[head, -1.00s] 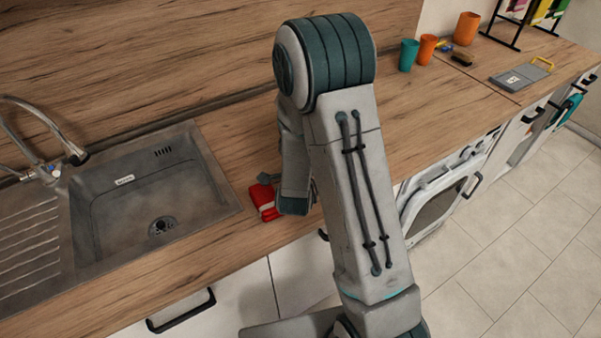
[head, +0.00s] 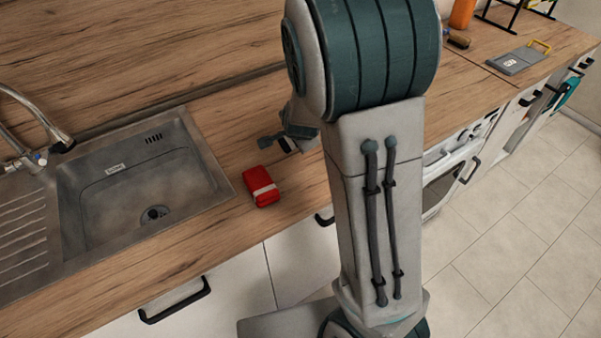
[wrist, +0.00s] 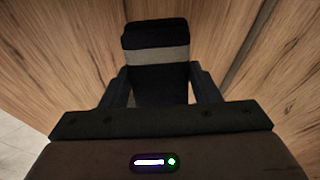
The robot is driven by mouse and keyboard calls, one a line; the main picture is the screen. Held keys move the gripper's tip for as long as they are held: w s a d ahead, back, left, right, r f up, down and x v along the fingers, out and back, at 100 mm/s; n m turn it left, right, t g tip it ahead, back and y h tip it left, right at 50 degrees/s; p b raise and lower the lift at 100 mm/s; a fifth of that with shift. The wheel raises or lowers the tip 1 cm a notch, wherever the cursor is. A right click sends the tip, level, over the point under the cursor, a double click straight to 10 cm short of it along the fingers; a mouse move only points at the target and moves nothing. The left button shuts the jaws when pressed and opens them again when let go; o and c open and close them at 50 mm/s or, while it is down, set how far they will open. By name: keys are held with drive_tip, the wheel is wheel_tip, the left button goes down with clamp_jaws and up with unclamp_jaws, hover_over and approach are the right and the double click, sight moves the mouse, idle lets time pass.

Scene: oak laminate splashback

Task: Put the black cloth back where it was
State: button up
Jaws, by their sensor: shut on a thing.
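The black cloth (wrist: 157,82), folded into a small block with a grey band, sits between the two fingers of my gripper (wrist: 160,75) in the wrist view. The gripper is shut on it. In the head view my gripper (head: 279,142) is over the wooden counter, beyond the red cloth and partly hidden by my arm. The cloth is mostly hidden there. Whether it touches the counter I cannot tell.
A folded red cloth (head: 262,187) with a pale band lies on the counter (head: 228,136) near its front edge. A steel sink (head: 125,185) with a tap is left of it. An orange cup (head: 462,13), a brush and a grey board (head: 519,59) are far right.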

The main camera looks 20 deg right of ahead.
drive_tip(key=shift+s+d+r+g+b, duration=0.2)
drive_tip(key=shift+s+d+g, duration=0.15)
drive_tip(key=shift+s+g, duration=0.4)
drive_tip(key=shift+s+d+r+g+b, duration=0.15)
drive_tip(key=shift+s+d+g, duration=0.15)
drive_tip(key=shift+s+g, duration=0.4)
drive_tip(key=s+d+r+g+y+b, duration=0.1)
drive_tip(key=s+d+r+g, duration=0.15)
drive_tip(key=s, duration=0.35)
drive_tip(key=s+d+r+g+b, duration=0.1)
drive_tip(key=s+r+g, duration=0.15)
drive_tip(key=s, duration=0.35)
drive_tip(key=p, duration=0.2)
hover_over(300, 173)
wheel_tip(300, 173, down, 7)
drive_tip(key=shift+f, duration=0.1)
drive_tip(key=shift+f+p, duration=0.35)
drive_tip(key=shift+f, duration=1.65)
drive_tip(key=shift+f, duration=0.15)
drive_tip(key=o, duration=1.1)
drive_tip(key=shift+c, duration=0.2)
